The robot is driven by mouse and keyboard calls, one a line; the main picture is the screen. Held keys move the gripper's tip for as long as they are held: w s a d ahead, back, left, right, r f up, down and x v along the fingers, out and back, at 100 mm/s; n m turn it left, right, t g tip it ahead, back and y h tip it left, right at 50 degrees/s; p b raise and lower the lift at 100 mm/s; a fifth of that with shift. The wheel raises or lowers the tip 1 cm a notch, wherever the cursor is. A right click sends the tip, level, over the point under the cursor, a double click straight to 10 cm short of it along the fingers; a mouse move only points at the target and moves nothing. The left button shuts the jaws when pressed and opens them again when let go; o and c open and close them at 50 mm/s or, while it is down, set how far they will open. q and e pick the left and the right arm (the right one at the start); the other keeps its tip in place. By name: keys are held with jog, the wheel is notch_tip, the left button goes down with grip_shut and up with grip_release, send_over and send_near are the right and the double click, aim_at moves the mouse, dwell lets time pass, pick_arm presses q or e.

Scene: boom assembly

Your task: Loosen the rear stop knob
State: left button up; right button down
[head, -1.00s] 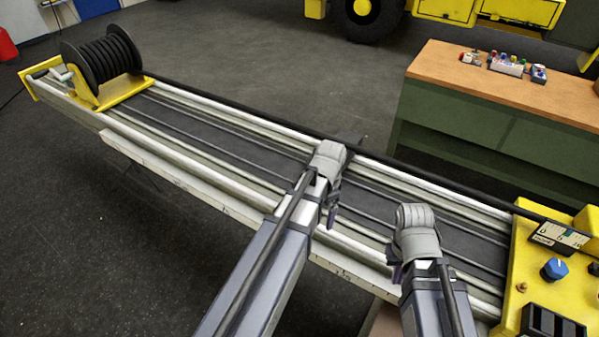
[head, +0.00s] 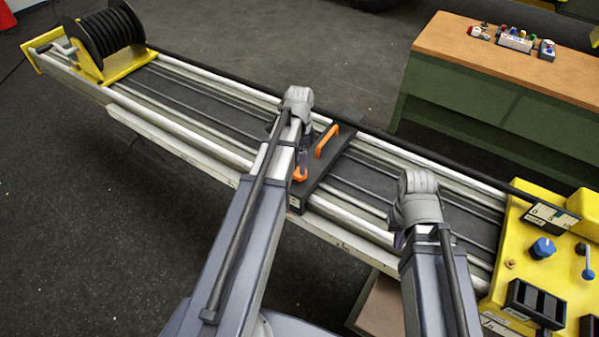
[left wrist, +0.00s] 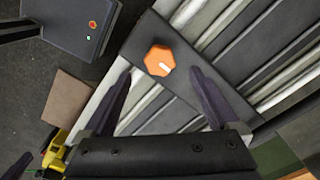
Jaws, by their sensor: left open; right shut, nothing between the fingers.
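The stop is a black bar (head: 311,195) lying across the rails, with an orange handle (head: 327,140) toward its far end. An orange knob (head: 300,175) is on its near part, partly hidden by my left arm. My left gripper (head: 303,160) is open at the knob.
A black hose reel (head: 105,35) stands at the boom's far left end. A yellow control panel (head: 520,260) with a blue knob (head: 543,247) is at right. A green workbench (head: 470,120) stands behind. The rails left of the stop are clear.

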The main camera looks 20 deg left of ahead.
pick_arm(q)
notch_tip(320, 180, down, 6)
jog(key=b, duration=0.5)
jog(key=shift+r, duration=0.1)
jog(key=c, duration=1.4)
